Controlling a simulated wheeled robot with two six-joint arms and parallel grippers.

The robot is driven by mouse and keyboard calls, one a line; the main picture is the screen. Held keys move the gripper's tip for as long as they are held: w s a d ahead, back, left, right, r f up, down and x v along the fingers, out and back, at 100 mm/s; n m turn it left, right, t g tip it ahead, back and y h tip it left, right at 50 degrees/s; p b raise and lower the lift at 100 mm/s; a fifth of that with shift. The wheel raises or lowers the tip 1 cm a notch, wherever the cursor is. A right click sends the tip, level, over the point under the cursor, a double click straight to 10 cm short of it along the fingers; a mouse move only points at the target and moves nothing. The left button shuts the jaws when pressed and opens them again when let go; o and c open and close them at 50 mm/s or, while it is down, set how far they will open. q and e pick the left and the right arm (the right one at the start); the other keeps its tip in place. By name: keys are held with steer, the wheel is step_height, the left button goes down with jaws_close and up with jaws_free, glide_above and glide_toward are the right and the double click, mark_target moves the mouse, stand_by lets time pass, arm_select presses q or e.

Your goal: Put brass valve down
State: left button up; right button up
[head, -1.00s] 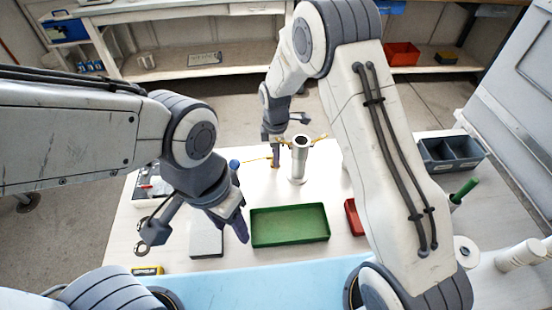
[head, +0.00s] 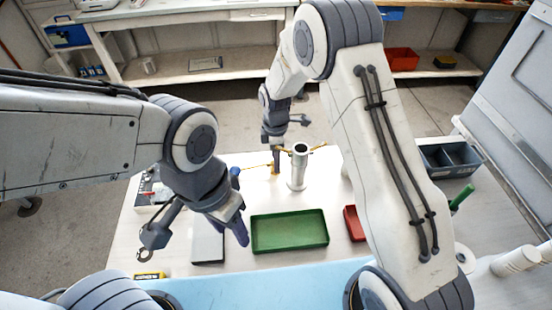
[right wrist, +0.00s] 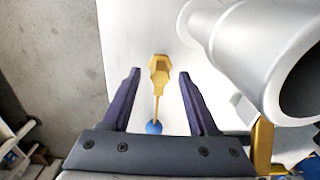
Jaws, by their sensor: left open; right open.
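The brass valve (right wrist: 158,80) shows in the right wrist view as a yellow hexagonal body with a thin stem and a blue ball end. It is between the spread fingers of my right gripper (right wrist: 158,73), with gaps on both sides, over the white tabletop. In the head view, its blue end (head: 235,171) shows left of my right gripper (head: 276,165); its body is mostly hidden there. My right gripper is open, beside a steel cylinder (head: 298,170). My left gripper (head: 240,228) is open and empty near a grey block (head: 207,245).
The steel cylinder (right wrist: 230,45) with yellow side arms stands close right of the right gripper. A green tray (head: 290,231), a red tray (head: 352,222) and a dark divided bin (head: 448,158) are on the table. A light-blue mat (head: 250,288) lies along the front.

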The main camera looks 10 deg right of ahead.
step_height(320, 180, up, 10)
steer(key=p, duration=0.7)
